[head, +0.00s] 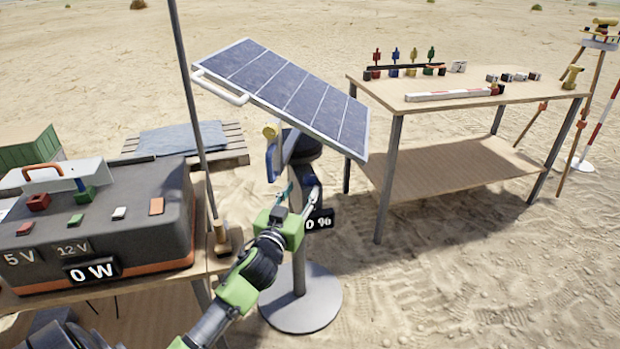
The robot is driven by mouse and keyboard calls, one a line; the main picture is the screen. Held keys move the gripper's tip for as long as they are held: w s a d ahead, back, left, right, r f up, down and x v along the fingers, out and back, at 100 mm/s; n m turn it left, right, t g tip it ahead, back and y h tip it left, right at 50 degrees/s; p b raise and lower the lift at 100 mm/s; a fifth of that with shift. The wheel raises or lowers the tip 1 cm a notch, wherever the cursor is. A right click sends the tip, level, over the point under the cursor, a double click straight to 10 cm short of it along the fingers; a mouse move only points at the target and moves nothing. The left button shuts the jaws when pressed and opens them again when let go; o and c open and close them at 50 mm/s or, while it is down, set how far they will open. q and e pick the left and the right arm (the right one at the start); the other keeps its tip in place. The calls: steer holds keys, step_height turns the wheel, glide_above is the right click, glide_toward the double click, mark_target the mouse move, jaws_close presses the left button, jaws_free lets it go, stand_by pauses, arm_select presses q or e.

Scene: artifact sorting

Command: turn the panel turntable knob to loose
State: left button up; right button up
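The tilted solar panel (300,88) stands on a post with a round grey base (318,312). Below the panel is the dark turntable head (303,150). A blue lever with a yellow round end (270,132) sits on its left side. My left gripper (299,194) is just below the head, in front of the post, with its fingers apart and pointing up. A dark part of the mount shows between and behind the fingers; I cannot tell whether they touch it. The turntable knob is not clearly distinguishable here. My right gripper is not in view.
A display ending in "0 %" (320,220) is partly hidden by my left gripper. A dark power box (150,215) reading "0 W" stands on a table at left, beside a thin upright pole (188,90). A wooden table (420,150) with small items stands at right. Sand lies open at lower right.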

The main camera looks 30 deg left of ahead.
mark_target(308, 180)
arm_select(q)
steer(key=x, duration=0.7)
steer(key=shift+w+f+b, duration=0.1)
steer(key=shift+w+b, duration=0.1)
steer(key=shift+b, duration=0.1)
steer(key=shift+w+a, duration=0.15)
steer(key=shift+w, duration=0.3)
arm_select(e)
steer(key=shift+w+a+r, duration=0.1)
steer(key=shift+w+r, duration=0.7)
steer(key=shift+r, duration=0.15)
arm_select(q)
steer(key=c, duration=1.1)
